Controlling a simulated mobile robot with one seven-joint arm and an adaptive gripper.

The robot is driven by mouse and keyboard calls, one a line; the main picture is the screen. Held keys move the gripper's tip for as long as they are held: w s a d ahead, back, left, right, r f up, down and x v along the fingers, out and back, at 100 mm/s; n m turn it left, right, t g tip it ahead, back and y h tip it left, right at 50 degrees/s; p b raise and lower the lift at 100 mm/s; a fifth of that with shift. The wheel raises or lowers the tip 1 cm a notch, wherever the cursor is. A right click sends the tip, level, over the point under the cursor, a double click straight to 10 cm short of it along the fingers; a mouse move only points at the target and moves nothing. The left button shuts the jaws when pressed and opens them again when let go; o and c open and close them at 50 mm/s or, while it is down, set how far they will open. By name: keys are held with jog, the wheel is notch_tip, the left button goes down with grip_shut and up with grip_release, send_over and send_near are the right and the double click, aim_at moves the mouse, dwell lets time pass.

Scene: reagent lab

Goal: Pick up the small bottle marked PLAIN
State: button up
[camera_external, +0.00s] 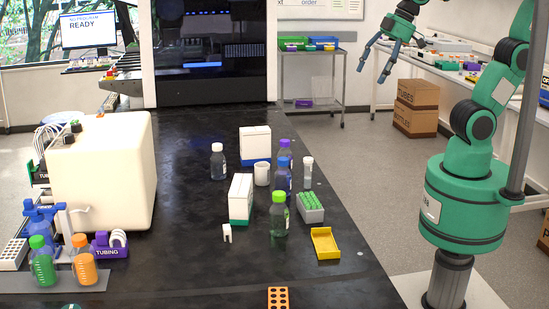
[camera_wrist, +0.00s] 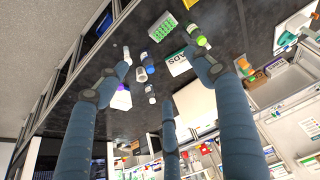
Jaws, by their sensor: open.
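No label reading PLAIN is legible, so I cannot tell which bottle carries it. On the black bench stand a clear bottle with a white cap (camera_external: 218,163), a purple-capped bottle (camera_external: 285,152), a blue-capped bottle (camera_external: 283,178) and a green-capped bottle (camera_external: 279,217). A slim white-topped container (camera_external: 308,172) stands to their right. My gripper (camera_external: 371,76) is open and empty, raised to the right of the bench and apart from all bottles. In the wrist view its fingers spread around the view of the bench; the green-capped bottle (camera_wrist: 199,38) shows near one fingertip.
Among the bottles stand white boxes (camera_external: 240,192), a white cup (camera_external: 262,174), a green tube rack (camera_external: 310,208) and a yellow tray (camera_external: 325,243). A large white machine (camera_external: 103,170) fills the bench's left. The bench's front middle is mostly clear.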

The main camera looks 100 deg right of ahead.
jog(key=w+d+r+g+p, duration=0.1)
jog(key=w+d+r, duration=0.15)
jog(key=w, duration=0.55)
jog(key=w+d+r+p, duration=0.1)
jog(key=w+d+p, duration=0.15)
jog(key=w, duration=0.55)
jog(key=n+g+p, duration=0.2)
jog(key=g+p, duration=0.2)
jog(key=p, duration=0.4)
send_over(217, 144)
jog(key=f, duration=2.9)
jog(key=shift+a+f, duration=0.25)
jog(key=shift+w+d+f, duration=0.1)
jog(key=shift+d+f, duration=0.05)
jog(key=shift+f, duration=0.25)
jog(key=shift+f, duration=4.3)
jog(key=shift+f, duration=0.1)
